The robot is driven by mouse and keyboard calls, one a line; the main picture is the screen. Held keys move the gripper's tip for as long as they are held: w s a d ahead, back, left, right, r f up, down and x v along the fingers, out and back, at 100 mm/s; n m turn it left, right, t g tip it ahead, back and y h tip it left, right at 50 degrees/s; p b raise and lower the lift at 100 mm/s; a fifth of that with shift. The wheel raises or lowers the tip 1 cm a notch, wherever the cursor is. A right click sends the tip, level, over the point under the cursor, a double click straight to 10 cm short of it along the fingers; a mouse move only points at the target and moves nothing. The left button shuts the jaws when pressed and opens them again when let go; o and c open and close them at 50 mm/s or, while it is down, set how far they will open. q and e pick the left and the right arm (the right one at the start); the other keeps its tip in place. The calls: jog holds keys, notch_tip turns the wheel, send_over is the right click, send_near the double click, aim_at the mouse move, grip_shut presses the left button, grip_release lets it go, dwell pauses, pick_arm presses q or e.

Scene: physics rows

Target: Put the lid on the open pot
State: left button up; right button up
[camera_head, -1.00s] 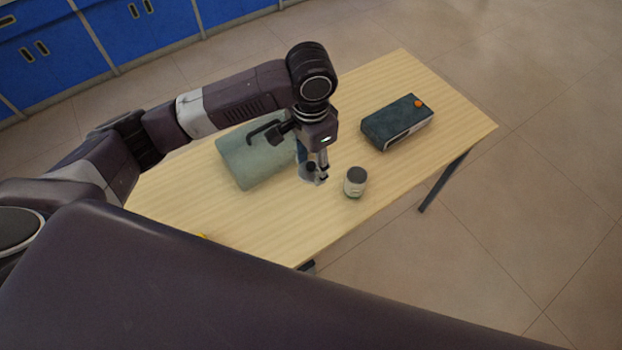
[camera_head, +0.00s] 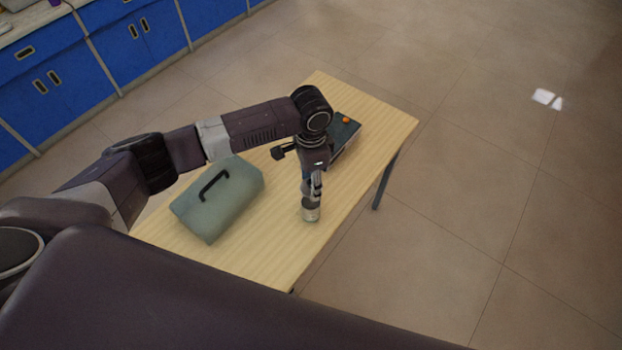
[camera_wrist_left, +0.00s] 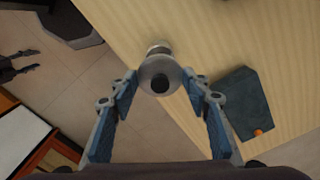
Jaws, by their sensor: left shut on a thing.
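My left gripper (camera_head: 311,194) points down at the near right part of the table. It is shut on the lid (camera_wrist_left: 149,78), a round grey disc with a dark knob (camera_wrist_left: 160,83), with one fingertip at each side of it in the left wrist view. The small pale pot (camera_head: 310,214) stands upright on the table directly below the gripper. In the left wrist view the pot (camera_wrist_left: 159,47) shows only partly behind the lid. I cannot tell whether the lid touches the pot's rim. Dark prongs at the left wrist view's left edge look like my right gripper (camera_wrist_left: 36,62); their state is unclear.
A grey-green case with a black handle (camera_head: 222,203) lies on the wooden table (camera_head: 265,248), left of the gripper. A dark box with an orange knob (camera_head: 346,127) lies behind the gripper. The table's right edge is close to the pot. Blue cabinets (camera_head: 60,85) stand at the back left.

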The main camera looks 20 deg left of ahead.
pick_arm(q)
notch_tip(320, 180, down, 4)
jog(key=b, duration=0.4)
jog(key=shift+f+b, duration=0.3)
jog(key=shift+b, duration=0.15)
jog(key=shift+f, duration=0.85)
pick_arm(e)
jog(key=f, duration=0.3)
jog(key=w+d+f, duration=0.1)
jog(key=f, duration=0.1)
jog(key=shift+f, duration=0.25)
jog(key=shift+a, duration=0.3)
pick_arm(q)
jog(key=shift+r, duration=0.1)
pick_arm(e)
jog(key=shift+d+r, duration=0.1)
jog(key=shift+r, duration=0.35)
pick_arm(q)
jog(key=shift+p, duration=0.3)
pick_arm(e)
jog(key=shift+d, duration=0.15)
pick_arm(q)
jog(key=shift+p, duration=0.45)
pick_arm(e)
jog(key=shift+r, duration=0.45)
jog(key=shift+r, duration=0.15)
